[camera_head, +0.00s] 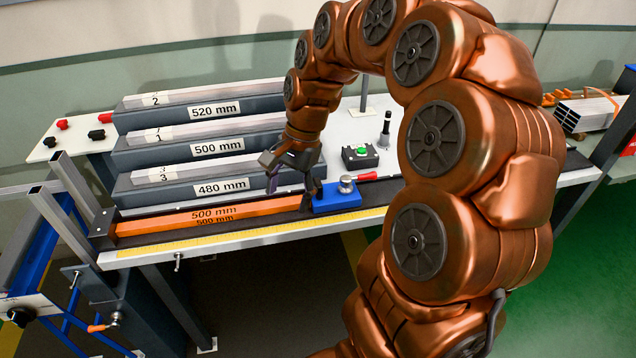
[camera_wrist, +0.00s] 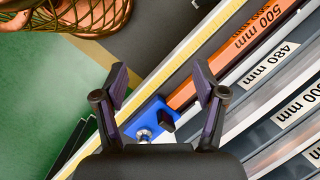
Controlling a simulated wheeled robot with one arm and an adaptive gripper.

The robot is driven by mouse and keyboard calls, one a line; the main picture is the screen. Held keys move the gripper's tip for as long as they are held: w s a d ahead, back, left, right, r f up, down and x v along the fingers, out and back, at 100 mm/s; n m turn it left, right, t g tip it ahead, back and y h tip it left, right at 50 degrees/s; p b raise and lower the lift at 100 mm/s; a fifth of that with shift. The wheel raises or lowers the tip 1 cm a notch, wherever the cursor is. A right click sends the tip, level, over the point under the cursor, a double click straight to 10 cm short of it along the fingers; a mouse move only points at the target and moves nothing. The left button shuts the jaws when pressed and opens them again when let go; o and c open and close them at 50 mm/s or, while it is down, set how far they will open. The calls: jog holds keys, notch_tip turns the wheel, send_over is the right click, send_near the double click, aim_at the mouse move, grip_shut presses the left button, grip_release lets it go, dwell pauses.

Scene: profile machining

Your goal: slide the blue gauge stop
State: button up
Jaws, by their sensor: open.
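The blue gauge stop (camera_head: 337,199) sits on the dark rail along the bench's front, at the right end of the orange 500 mm bar (camera_head: 205,214). It carries a silver knob (camera_head: 346,183). My gripper (camera_head: 293,187) is open above the rail, just left of the stop's body. In the wrist view my open gripper (camera_wrist: 160,77) has its fingers spread on either side of the blue stop (camera_wrist: 152,112), which shows between them. I cannot tell whether a finger touches it. The orange bar (camera_wrist: 232,54) runs up and right beyond the right finger.
Grey stepped racks labelled 520 mm (camera_head: 213,110), 500 mm and 480 mm (camera_head: 222,186) stand behind the rail with pale profiles on them. A yellow scale (camera_head: 200,237) runs along the front edge. A box with a green button (camera_head: 361,154) and a red handle (camera_head: 366,176) lie behind the stop.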

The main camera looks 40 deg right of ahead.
jog(key=w+d+f+m, duration=0.1)
jog(key=w+d+m, duration=0.3)
jog(key=d, duration=0.2)
jog(key=m+t+p, duration=0.1)
jog(key=m+t, duration=0.1)
jog(key=m, duration=0.3)
send_over(320, 182)
jog(key=d, duration=0.2)
notch_tip(320, 182, down, 3)
jog(key=shift+y, duration=0.3)
jog(key=shift+s+p+x, duration=0.2)
jog(key=shift+p+x, duration=0.35)
jog(key=shift+x, duration=1.25)
jog(key=shift+s+p+x, duration=0.2)
jog(key=shift+p+x, duration=0.3)
jog(key=shift+x, duration=1.3)
jog(key=shift+f, duration=0.1)
grip_shut()
